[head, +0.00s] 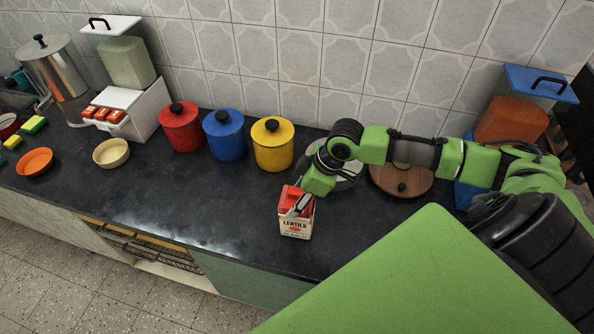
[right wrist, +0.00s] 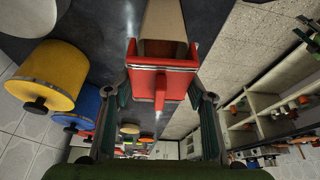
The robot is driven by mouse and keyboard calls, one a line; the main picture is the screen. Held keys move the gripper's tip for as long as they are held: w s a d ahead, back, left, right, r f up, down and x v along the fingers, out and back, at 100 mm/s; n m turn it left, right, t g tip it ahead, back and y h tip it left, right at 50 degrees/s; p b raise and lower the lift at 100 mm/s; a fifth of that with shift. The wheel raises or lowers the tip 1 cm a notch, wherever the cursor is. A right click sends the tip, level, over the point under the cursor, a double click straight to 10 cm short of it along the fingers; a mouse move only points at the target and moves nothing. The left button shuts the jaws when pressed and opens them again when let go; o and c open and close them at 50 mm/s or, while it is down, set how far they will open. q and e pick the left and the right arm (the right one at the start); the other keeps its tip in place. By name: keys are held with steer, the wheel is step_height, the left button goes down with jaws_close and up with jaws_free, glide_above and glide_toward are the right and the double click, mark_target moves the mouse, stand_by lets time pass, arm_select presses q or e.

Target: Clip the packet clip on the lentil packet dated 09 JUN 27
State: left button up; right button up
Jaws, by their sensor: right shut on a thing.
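A cream and red packet labelled LENTILS (head: 295,229) stands near the counter's front edge in the head view. Its date is too small to read. My right gripper (head: 304,203) is at its top, reaching in from the right. In the right wrist view, my right gripper (right wrist: 158,98) is shut on the red packet clip (right wrist: 148,84), which has a tab sticking out between the fingers. The tan packet (right wrist: 164,22) shows just beyond the clip. I cannot tell whether the clip is clamped on the packet. My left gripper is not in view.
Red (head: 180,129), blue (head: 225,138) and yellow (head: 272,147) canisters stand behind the packet to the left. A round wooden lid (head: 402,184) lies under my right arm. A cream bowl (head: 111,153) and an orange bowl (head: 35,162) are further left. The counter left of the packet is clear.

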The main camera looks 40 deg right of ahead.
steer(key=shift+f+b, duration=0.35)
steer(key=shift+f, duration=0.6)
stand_by(0.4)
steer(key=o, duration=1)
steer(key=v, duration=1.2)
